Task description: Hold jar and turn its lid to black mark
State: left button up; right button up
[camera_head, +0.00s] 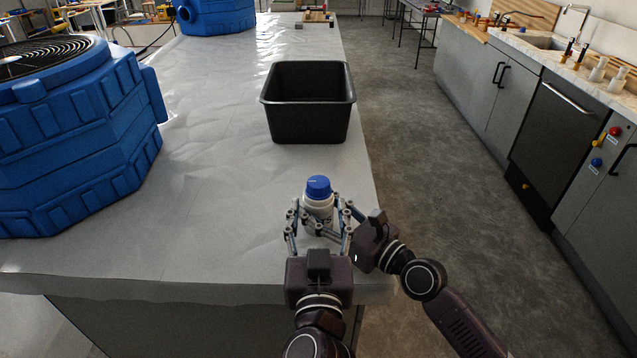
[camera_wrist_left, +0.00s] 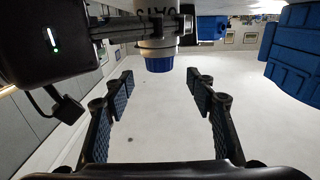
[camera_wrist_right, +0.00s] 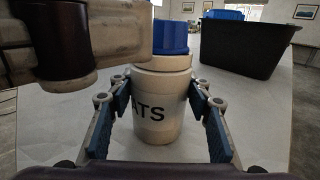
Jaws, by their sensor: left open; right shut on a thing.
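The white jar (camera_head: 318,204) with a blue lid (camera_head: 318,186) stands upright near the table's front edge. In the right wrist view, the jar (camera_wrist_right: 158,105) sits between the pads of my right gripper (camera_wrist_right: 158,92), which is shut on its body; part of the black lettering, "ATS", shows. My left gripper (camera_wrist_left: 160,77) is open and empty. Its view is upside down, with the lid (camera_wrist_left: 159,65) just beyond its fingertips. In the head view, linkages overlap around the jar, so exact contacts are hard to separate. I cannot make out a black mark.
A black bin (camera_head: 308,133) stands on the table (camera_head: 215,180) beyond the jar. A large blue machine (camera_head: 85,150) stands at the left, another blue unit (camera_head: 215,18) at the back. The table between them is mostly clear. Its right edge is close to my right arm.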

aim_at(318, 192)
pick_arm(q)
jog(key=w, duration=0.8)
jog(key=shift+w, duration=0.2)
jog(key=c, duration=1.2)
